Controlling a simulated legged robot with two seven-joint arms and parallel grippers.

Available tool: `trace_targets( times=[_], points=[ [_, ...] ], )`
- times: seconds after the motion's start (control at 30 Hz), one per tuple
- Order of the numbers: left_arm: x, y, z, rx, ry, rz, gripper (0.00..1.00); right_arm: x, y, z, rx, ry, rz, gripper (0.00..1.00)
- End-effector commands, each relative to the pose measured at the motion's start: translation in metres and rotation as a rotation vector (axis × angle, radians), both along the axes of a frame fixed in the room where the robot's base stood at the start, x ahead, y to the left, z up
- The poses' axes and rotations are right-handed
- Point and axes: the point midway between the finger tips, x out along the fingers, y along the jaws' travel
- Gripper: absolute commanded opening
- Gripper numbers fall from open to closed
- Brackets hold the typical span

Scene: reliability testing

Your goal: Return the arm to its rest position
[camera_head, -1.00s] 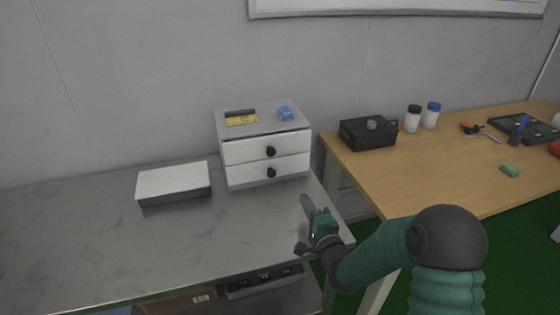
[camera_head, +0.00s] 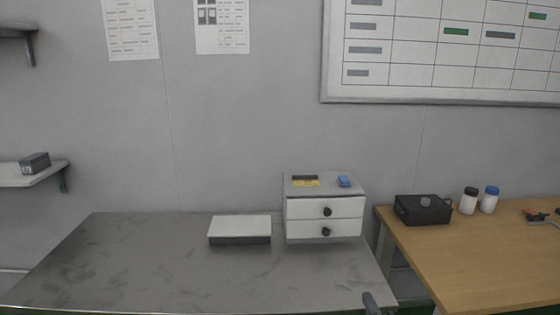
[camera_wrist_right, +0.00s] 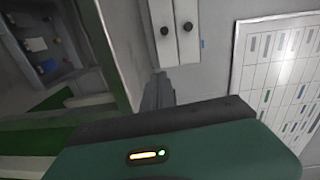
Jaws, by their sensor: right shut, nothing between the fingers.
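My right gripper (camera_head: 371,303) shows only as a dark tip at the bottom edge of the head view, by the grey table's (camera_head: 130,270) right front corner. In the right wrist view its fingers (camera_wrist_right: 158,92) are together, with nothing held between them. The green and dark housing of my right wrist fills the lower part of that view. The rest of my right arm is out of the head view. My left gripper is in neither view.
A white two-drawer cabinet (camera_head: 325,208), both drawers shut, stands on the grey table beside a flat white-topped box (camera_head: 240,228). A wooden table (camera_head: 490,260) at right bears a black box (camera_head: 423,210) and two bottles. A shelf (camera_head: 40,178) is at left.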

Motion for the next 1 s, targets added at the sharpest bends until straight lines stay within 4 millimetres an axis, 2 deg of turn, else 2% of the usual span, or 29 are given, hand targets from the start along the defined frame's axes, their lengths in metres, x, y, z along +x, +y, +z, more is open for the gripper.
trace_targets(
  times=[0.27,0.47,0.57,0.67,0.83,1.0],
  points=[
    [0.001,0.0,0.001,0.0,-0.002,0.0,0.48,-0.02,0.014,-0.028,-0.289,0.207,0.062,0.0],
    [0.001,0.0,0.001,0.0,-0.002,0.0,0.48,-0.058,0.021,-0.056,-0.582,0.423,0.171,0.0],
    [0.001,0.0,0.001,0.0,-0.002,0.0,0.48,-0.086,0.023,-0.071,-0.742,0.546,0.26,0.0],
    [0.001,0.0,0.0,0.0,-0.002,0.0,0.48,-0.124,0.025,-0.084,-0.904,0.673,0.383,0.0],
    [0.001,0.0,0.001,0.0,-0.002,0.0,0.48,-0.205,0.029,-0.099,-1.133,0.869,0.671,0.0],
    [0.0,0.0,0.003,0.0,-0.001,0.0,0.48,-0.286,0.036,-0.099,-1.266,0.983,1.008,0.0]
  ],
)
